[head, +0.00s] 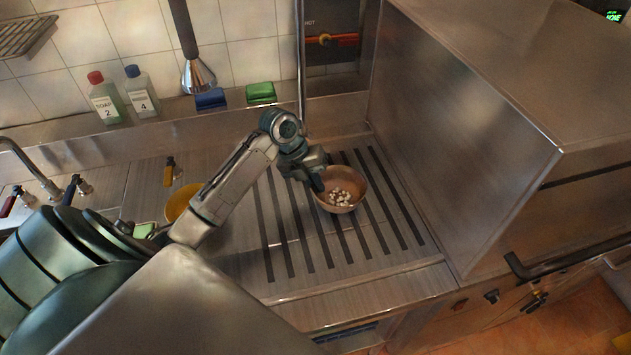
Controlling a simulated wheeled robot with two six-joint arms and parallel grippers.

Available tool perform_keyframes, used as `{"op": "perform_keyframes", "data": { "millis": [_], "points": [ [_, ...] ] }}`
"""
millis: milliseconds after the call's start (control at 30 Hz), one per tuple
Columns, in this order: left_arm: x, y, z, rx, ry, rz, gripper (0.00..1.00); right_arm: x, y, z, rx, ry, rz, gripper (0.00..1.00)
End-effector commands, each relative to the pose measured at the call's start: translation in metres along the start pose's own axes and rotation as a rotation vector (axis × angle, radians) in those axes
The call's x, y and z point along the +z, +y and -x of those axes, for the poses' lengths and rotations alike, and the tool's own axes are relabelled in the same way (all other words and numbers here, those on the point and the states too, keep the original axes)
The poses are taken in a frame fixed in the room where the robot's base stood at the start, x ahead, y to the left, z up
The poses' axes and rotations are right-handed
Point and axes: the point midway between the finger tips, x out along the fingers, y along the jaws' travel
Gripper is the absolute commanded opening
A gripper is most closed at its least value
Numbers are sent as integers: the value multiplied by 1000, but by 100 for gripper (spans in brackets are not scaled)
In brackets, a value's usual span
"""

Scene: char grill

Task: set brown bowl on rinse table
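A brown bowl (355,200) with small whitish pieces inside sits upright on the striped metal rinse table (290,262), towards its right side. My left gripper (318,182) is at the bowl's left rim, pointing down. Its fingers overlap the rim in this view, and I cannot tell whether they are shut on it or only beside it. My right gripper is not in view.
A yellow bowl (181,203) stands behind my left arm. Two soap bottles (106,100) and blue and green sponges (261,93) are on the back ledge. A tall metal cabinet (455,140) bounds the right side. The table's front strip is clear.

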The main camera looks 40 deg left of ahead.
Motion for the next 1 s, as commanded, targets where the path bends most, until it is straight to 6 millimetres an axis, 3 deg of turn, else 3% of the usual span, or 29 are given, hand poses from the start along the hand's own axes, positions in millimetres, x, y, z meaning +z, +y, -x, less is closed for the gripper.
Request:
{"op": "perform_keyframes", "data": {
  "millis": [33,167,567,1000],
  "points": [
    [0,1,-2,-1,-1,0,0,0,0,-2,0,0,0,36],
    [0,1,-2,0,0,0,25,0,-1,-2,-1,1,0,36],
    [1,0,5,1,-3,0,25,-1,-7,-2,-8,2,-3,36],
    [1,2,86,3,-6,-2,25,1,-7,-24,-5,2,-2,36]
  ]
}}
